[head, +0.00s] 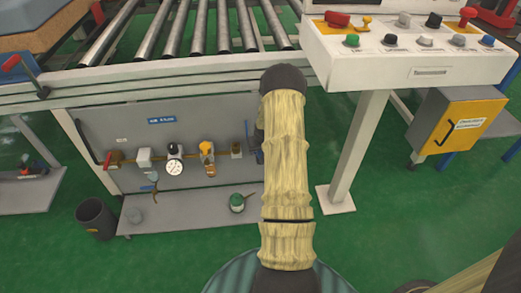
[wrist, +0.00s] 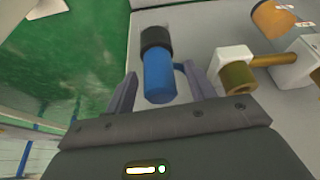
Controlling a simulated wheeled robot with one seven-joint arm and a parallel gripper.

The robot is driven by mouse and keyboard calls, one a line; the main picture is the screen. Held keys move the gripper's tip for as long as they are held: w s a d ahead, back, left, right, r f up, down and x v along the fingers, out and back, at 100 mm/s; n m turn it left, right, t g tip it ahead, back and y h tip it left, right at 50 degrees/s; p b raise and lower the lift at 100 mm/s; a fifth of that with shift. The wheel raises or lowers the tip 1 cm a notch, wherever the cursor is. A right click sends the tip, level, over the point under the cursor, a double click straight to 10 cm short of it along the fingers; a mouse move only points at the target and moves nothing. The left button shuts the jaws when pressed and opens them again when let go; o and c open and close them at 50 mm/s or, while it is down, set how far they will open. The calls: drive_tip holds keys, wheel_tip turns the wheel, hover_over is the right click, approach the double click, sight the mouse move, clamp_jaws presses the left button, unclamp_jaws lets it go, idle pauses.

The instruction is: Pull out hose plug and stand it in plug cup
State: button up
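A blue cylindrical plug (wrist: 159,80) with a black collar (wrist: 156,38) shows in the wrist view in front of the grey panel. I take it to be the hose plug. My gripper (wrist: 160,92) is open, one finger on each side of the blue part. Gaps show on both sides, so it is not gripped. In the head view my arm hides most of the gripper and plug; a bit of blue (head: 259,157) shows at the arm's left edge.
A brass fitting (wrist: 237,75) and white block (wrist: 235,55) sit close right of the plug. The panel (head: 100,125) carries a gauge (head: 174,168) and valves. A dark bin (head: 95,217) stands on the floor. A white console post (head: 358,150) stands right of my arm.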

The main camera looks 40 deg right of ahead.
drive_tip(key=shift+r, duration=0.1)
drive_tip(key=p+v, duration=0.5)
drive_tip(key=v, duration=1.2)
drive_tip(key=shift+r, duration=0.1)
idle(0.4)
drive_tip(key=s+a+r+n+y, duration=0.1)
drive_tip(key=a+r, duration=0.3)
drive_tip(key=a, duration=0.5)
drive_tip(key=s+a+r+n, duration=0.2)
drive_tip(key=a+r, duration=0.3)
drive_tip(key=a, duration=0.3)
drive_tip(key=s+a+r+n+g+y, duration=0.1)
drive_tip(key=s+a+r, duration=0.1)
drive_tip(key=s+a, duration=0.45)
drive_tip(key=s+a+r+n, duration=0.1)
drive_tip(key=s+a+r, duration=0.2)
drive_tip(key=s+a, duration=0.3)
wheel_tip(320, 180, up, 33)
drive_tip(key=a+p, duration=0.1)
drive_tip(key=p, duration=3.3)
drive_tip(key=shift+w+a+r, duration=0.2)
drive_tip(key=shift+w, duration=0.3)
